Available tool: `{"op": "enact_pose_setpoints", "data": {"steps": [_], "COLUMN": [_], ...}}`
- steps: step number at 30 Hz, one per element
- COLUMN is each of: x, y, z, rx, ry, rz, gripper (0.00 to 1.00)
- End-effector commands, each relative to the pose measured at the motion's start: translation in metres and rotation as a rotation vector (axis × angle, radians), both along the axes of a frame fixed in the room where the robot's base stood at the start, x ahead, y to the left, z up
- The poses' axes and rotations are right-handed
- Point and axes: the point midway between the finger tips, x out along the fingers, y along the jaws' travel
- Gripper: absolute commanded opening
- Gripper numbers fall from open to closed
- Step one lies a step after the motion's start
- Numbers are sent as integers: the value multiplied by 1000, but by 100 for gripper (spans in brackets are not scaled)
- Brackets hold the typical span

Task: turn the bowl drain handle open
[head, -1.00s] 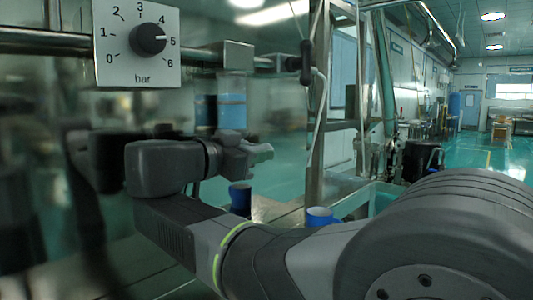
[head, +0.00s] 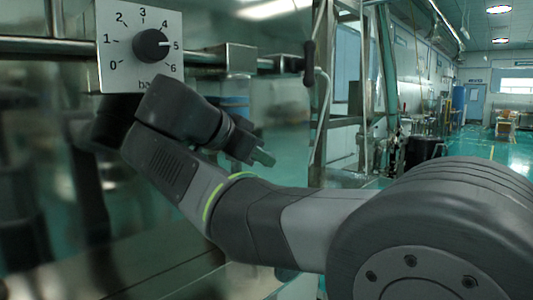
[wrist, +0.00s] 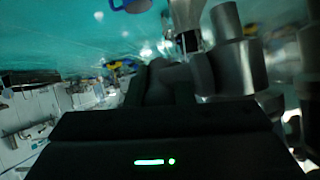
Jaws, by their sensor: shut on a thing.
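In the head view my gripper (head: 262,158) is in the middle, at the end of my folded dark wrist, and tilts down to the right. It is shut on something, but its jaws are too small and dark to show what. In the wrist view, blurred shiny metal cylinders (wrist: 240,55) stand beside the dark fingers at the upper right. A narrower metal piece (wrist: 187,15) shows at the top, just ahead of the fingers. I cannot make out the bowl drain handle for certain in either view.
A pressure dial (head: 151,46) on a white plate points near 5 bar at the upper left. A metal rail (head: 205,57) runs behind it. A metal post (head: 320,110) stands right of my gripper. A blue and white cup (wrist: 130,5) shows at the wrist view's top edge.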

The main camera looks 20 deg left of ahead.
Motion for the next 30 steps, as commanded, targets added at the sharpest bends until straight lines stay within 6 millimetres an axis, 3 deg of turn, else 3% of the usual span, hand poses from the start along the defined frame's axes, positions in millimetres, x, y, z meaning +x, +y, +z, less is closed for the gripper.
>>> {"op": "enact_pose_setpoints", "data": {"steps": [10,11,13,14,23,30], "x": [0,0,0,0,-1,-23], "y": [0,0,0,0,1,11], "z": [0,0,0,0,1,16], "rx": [1,1,1,0,0,0], "ry": [2,2,2,1,1,0], "rz": [-1,-1,-1,-1,0,5], "gripper": [0,27,40,42,42,42]}}
